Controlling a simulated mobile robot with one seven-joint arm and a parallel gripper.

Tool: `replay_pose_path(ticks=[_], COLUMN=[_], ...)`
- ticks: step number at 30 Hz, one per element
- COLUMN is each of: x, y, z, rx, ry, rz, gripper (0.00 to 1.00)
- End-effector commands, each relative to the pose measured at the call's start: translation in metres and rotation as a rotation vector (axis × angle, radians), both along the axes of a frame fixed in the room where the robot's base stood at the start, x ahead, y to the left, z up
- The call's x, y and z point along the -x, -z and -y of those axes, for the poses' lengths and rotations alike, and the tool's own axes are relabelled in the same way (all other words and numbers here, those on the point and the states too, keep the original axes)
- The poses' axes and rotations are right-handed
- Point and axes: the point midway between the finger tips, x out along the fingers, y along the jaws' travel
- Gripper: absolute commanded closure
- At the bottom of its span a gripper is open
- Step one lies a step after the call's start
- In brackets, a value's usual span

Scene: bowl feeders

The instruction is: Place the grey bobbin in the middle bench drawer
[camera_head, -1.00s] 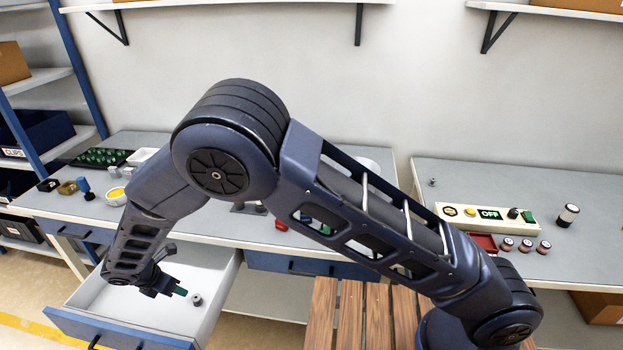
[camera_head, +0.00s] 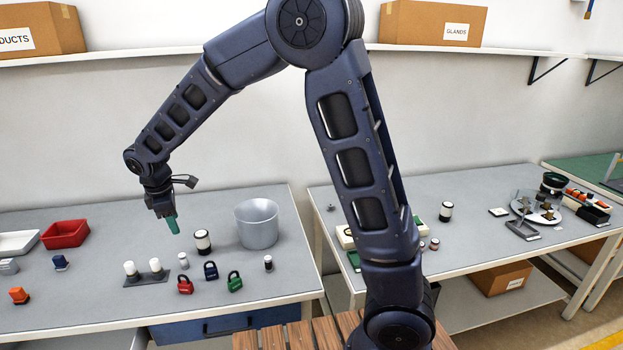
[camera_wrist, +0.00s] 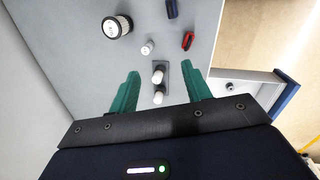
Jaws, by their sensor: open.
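My gripper (camera_head: 170,225) is open and empty, pointing down above the left bench, with green fingers; in the wrist view (camera_wrist: 160,86) clear space shows between them. A small grey round piece with a dark centre, which looks like the grey bobbin (camera_wrist: 230,87), lies in the open white drawer (camera_wrist: 250,77), to the right of my fingers in the wrist view. The head view does not show that drawer's inside now. Another small grey piece (camera_head: 183,260) stands on the bench behind two white-topped pegs (camera_head: 142,272); I cannot tell exactly what it is.
A red bin (camera_head: 65,234) is at left. A closed blue drawer (camera_head: 235,325) sits under the bench edge.

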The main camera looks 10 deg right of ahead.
Motion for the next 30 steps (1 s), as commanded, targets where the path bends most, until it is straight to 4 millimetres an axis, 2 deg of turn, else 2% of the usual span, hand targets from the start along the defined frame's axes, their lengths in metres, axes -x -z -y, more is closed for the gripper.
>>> replay_pose_path(ticks=[1, 6, 14, 21, 30], x=[-0.011, -0.033, -0.036, -0.012, 0.044], y=[-0.015, -0.053, -0.097, -0.125, -0.139], z=[0.026, 0.105, 0.222, 0.319, 0.416], rx=[-0.025, -0.094, -0.197, -0.289, -0.404], ry=[0.067, 0.283, 0.605, 0.897, 1.254], rz=[0.002, 0.004, 0.018, 0.046, 0.100], gripper=[0.52, 0.52, 0.52, 0.52, 0.52])
